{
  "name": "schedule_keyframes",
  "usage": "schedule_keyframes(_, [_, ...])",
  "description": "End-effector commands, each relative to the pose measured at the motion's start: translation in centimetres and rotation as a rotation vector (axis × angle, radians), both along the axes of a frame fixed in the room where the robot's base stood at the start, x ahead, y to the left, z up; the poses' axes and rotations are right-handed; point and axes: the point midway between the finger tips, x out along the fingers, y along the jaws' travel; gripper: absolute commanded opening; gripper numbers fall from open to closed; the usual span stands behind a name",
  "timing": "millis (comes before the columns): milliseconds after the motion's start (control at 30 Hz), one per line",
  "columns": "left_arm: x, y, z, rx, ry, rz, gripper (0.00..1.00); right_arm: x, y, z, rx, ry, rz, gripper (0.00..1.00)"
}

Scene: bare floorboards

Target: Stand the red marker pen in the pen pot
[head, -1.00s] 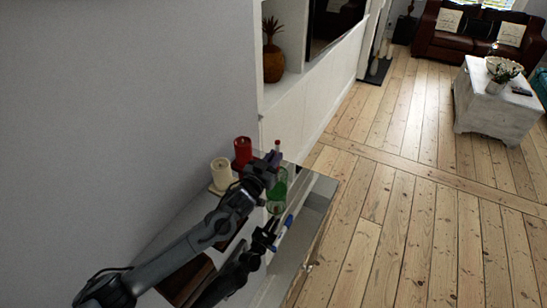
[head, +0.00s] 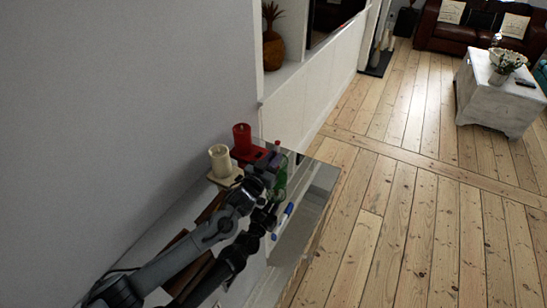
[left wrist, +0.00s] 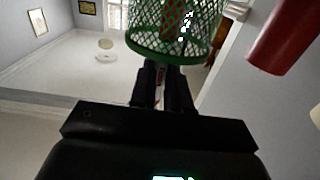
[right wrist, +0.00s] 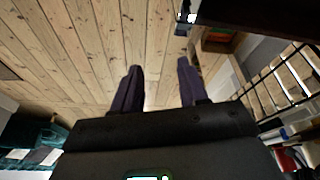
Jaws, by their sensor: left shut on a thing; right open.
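The green mesh pen pot (head: 281,178) stands on the glossy-topped surface, partly hidden behind my grippers. My left gripper (head: 271,166) is shut on the red marker pen (head: 277,146), whose red end shows just above the gripper. In the left wrist view, which looks upside down, the pot (left wrist: 170,45) is close beyond the left fingers (left wrist: 161,75). A red shape shows through its mesh, apparently the pen's lower part; how deep it sits is unclear. My right gripper (right wrist: 158,85) is open and empty, beside the pot.
A blue pen-like thing (head: 284,218) is near my right gripper. Open floorboards (head: 400,220) lie to the right.

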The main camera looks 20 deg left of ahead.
Motion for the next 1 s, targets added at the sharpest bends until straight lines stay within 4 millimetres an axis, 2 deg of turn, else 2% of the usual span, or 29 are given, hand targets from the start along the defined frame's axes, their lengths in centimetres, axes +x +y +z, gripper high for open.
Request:
schedule_keyframes(233, [0.0,0.0,0.0,0.0,-0.001,0.0,0.0,0.0,-0.1,0.0,-0.004,0.0,0.003,0.43])
schedule_keyframes(267, [0.0,0.0,0.0,0.0,-0.001,0.0,0.19,0.0,-0.1,0.0,-0.005,0.0,0.004,0.43])
schedule_keyframes(433, [0.0,0.0,0.0,0.0,-0.001,0.0,0.45,0.0,-0.2,0.0,-0.009,0.0,0.006,0.43])
schedule_keyframes(767, [-0.1,0.0,0.0,0.0,0.0,0.0,0.46,0.0,-0.2,0.0,-0.009,0.0,0.006,0.43])
schedule_keyframes(1000, [-2.3,0.3,0.1,-0.002,0.0,-0.001,0.46,0.0,-0.1,0.7,-0.005,0.0,0.003,0.43])
